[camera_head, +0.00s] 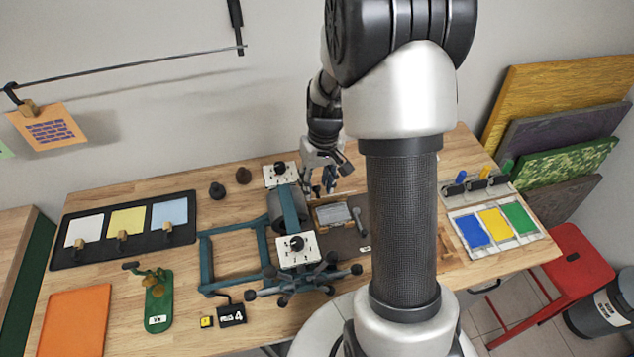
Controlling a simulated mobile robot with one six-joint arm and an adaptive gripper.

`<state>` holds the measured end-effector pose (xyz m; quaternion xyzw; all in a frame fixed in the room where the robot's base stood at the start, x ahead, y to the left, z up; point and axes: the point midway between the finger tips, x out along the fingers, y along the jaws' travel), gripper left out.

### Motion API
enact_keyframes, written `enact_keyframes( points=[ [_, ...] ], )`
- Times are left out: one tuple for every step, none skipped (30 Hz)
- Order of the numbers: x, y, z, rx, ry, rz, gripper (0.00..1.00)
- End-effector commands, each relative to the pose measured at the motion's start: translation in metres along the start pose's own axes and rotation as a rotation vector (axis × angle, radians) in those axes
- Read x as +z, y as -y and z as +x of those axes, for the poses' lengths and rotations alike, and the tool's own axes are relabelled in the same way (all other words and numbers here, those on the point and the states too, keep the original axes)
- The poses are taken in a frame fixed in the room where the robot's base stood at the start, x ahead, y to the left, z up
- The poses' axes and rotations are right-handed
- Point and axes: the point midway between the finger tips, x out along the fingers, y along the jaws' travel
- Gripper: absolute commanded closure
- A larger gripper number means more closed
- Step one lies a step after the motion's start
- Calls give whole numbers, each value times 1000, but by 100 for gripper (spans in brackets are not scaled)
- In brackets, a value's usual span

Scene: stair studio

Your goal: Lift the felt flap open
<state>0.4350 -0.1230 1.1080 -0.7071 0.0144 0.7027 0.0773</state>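My gripper (323,189) hangs over the far middle of the workbench, beside the blue press frame. Its dark fingertips look apart, with nothing seen between them. Just in front of and below it lies a small wood-edged piece with a grey top (332,214). A dark grey-brown, felt-like sheet (345,243) lies flat around and in front of it, partly hidden by my arm at the right. I cannot tell which of these is the flap or where its free edge is. No raised flap shows.
A blue press frame with a roller (286,209) and a spoked hand wheel (303,278) stands left of the grey sheet. A black tray of cards (123,235) lies at the left. A colour-pad tray (497,228) lies at the right.

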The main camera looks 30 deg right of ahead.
Motion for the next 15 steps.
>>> enact_keyframes(
  points=[
    [0, 0, 0, 0, 0, 0, 61],
    [0, 0, 0, 0, 0, 0, 61],
    [0, 0, 0, 0, 0, 0, 63],
    [0, 0, 0, 0, 0, 0, 65],
    [0, 0, 0, 0, 0, 0, 67],
    [0, 0, 0, 0, 0, 0, 70],
    [0, 0, 0, 0, 0, 0, 72],
    [0, 0, 0, 0, 0, 0, 74],
    [0, 0, 0, 0, 0, 0, 76],
    [0, 0, 0, 0, 0, 0, 78],
    [0, 0, 0, 0, 0, 0, 80],
    [0, 0, 0, 0, 0, 0, 83],
    [0, 0, 0, 0, 0, 0, 85],
    [0, 0, 0, 0, 0, 0, 87],
    [0, 0, 0, 0, 0, 0, 90]
  ],
)
